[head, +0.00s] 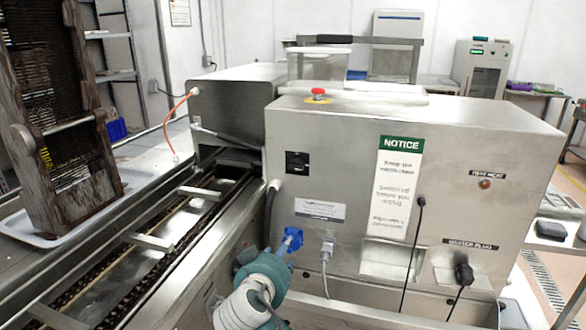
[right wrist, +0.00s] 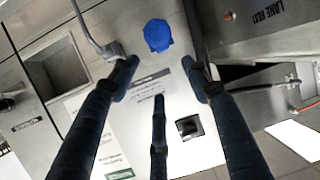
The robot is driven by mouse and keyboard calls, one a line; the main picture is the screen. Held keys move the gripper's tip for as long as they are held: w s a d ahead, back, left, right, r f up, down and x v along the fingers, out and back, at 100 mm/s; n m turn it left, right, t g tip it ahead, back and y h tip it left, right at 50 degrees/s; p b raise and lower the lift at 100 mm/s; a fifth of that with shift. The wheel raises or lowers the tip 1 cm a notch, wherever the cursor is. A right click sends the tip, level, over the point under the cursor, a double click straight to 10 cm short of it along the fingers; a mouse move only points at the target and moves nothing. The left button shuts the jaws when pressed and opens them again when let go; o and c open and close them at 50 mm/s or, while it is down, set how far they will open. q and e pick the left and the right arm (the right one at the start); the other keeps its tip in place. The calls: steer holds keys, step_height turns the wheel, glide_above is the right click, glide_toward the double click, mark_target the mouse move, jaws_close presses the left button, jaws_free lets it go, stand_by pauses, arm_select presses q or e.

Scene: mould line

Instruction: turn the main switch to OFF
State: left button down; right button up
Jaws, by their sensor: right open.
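The main switch (head: 297,162), a small black square plate with a rotary handle, sits on the left of the steel front panel (head: 345,160). Its marking is too small to read. It also shows in the right wrist view (right wrist: 190,127), where the panel appears roughly upside down. My right gripper (right wrist: 162,88) is open and empty, its dark fingers spread in front of the panel, apart from the switch, which lies beyond the fingertips. My left gripper is not in view.
A blue knob-like fitting (right wrist: 157,35) is on the panel below a small label (head: 320,210). A grey plugged cable (head: 327,252) and black cables (head: 418,230) hang nearby. A red emergency button (head: 318,94) is on top. A conveyor (head: 150,245) runs at left.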

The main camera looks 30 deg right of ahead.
mark_target(293, 168)
steer(key=w+d+r+m+t+h, duration=0.1)
steer(key=w+r+m+h, duration=0.1)
steer(key=r, duration=0.6)
steer(key=w+d+r+m+h, duration=0.1)
steer(key=w+r+m+h, duration=0.15)
steer(key=r, duration=0.65)
steer(key=p+x, duration=0.3)
steer(key=x, duration=0.6)
steer(key=shift+s+d+f+p, duration=0.1)
steer(key=shift+s+d+p, duration=0.1)
steer(key=shift+p, duration=0.15)
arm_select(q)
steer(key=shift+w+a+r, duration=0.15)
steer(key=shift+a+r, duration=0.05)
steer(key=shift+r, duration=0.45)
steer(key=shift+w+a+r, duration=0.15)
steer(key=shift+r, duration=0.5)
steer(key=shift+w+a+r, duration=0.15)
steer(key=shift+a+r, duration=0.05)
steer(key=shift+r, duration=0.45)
arm_select(e)
steer(key=shift+w+d+f, duration=0.15)
steer(key=shift+w+d, duration=0.2)
steer(key=c, duration=1.1)
